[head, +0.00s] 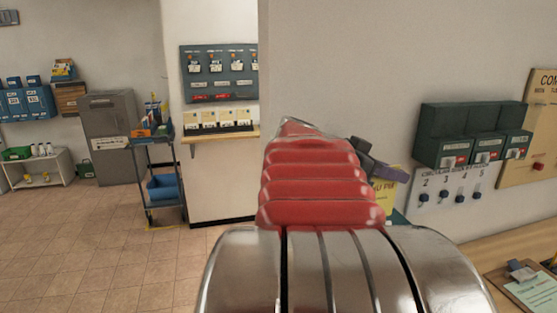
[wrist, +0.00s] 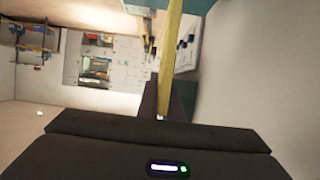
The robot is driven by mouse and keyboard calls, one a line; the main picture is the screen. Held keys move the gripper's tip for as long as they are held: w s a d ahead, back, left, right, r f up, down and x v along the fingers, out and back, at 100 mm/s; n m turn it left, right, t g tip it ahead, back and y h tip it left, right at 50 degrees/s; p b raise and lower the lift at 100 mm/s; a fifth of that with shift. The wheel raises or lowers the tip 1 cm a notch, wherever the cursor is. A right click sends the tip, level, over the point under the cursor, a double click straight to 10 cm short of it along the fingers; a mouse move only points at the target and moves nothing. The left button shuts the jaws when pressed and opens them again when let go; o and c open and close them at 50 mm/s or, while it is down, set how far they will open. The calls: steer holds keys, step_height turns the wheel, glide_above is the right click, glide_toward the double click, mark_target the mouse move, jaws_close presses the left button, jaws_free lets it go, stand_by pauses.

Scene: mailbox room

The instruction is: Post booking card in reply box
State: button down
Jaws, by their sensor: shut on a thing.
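A yellow card (head: 384,201) with dark print shows beyond my arm in the head view, partly hidden by it. My gripper (head: 388,171), a dark shape with a purplish tip, is at the card's upper edge. In the wrist view the yellow card (wrist: 170,55) is seen nearly edge-on, running up from my gripper (wrist: 160,108), which is shut on it. Several dark green boxes (head: 442,150) with pale labels hang on the right wall. I cannot tell which box is the reply box. A teal surface (head: 399,218) shows just behind the card, mostly hidden.
A panel numbered 2 to 5 (head: 452,190) hangs under the green boxes. A clipboard (head: 532,288) lies on the wooden counter (head: 480,248) at lower right. A blue trolley (head: 160,190) and grey cabinet (head: 108,135) stand at left. The tiled floor (head: 90,245) is clear at front left.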

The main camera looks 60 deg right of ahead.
mark_target(385, 215)
steer(key=shift+f, duration=2.85)
steer(key=shift+w+a, duration=0.1)
steer(key=shift+f, duration=0.1)
steer(key=shift+f, duration=2.65)
steer(key=c, duration=1.8)
jaws_free()
steer(key=shift+c, duration=0.2)
